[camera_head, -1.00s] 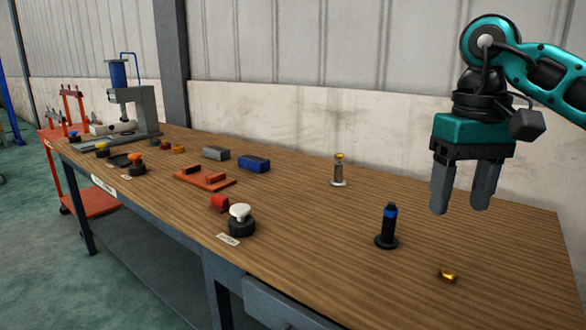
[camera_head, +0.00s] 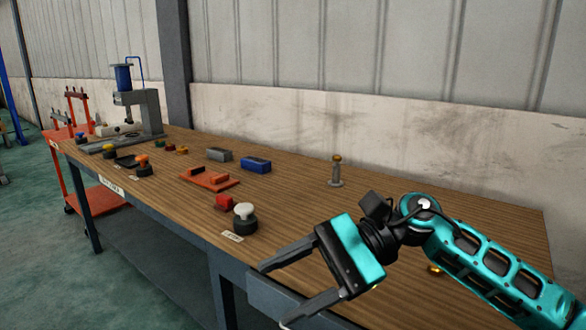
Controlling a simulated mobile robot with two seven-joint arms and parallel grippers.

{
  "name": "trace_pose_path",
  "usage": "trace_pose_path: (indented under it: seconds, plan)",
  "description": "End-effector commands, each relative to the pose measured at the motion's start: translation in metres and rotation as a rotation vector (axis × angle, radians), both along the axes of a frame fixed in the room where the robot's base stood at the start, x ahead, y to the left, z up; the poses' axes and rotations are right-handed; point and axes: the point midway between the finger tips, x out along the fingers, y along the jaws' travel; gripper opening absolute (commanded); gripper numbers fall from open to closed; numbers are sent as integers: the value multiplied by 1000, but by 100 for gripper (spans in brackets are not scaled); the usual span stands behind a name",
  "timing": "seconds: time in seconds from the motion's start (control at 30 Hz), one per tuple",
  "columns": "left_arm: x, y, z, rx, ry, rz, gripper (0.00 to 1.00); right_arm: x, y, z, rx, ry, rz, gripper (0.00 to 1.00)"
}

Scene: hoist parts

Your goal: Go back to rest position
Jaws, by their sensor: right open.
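My right gripper (camera_head: 276,295) is open and empty. It is low in the head view, over the front edge of the wooden table (camera_head: 440,205), with its fingers pointing left and down. My right arm comes in from the lower right and covers part of the table's right side. My left gripper is not in view.
A metal post with a brown top (camera_head: 336,172) stands near the table's back. A black base with a white knob (camera_head: 245,218) and a red piece (camera_head: 225,202) are left of my gripper. Farther left are a red plate (camera_head: 210,179), blue block (camera_head: 256,165), grey block (camera_head: 220,155) and press (camera_head: 142,108).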

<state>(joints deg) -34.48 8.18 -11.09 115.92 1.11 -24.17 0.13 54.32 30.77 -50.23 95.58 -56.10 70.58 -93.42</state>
Motion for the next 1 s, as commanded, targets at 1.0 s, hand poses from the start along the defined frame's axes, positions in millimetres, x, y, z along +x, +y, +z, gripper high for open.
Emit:
trace_pose_path:
  seconds: [1.0]
  plan:
    - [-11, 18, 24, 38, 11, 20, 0, -33, -155, -247, -1165, -2204, 302, 61]
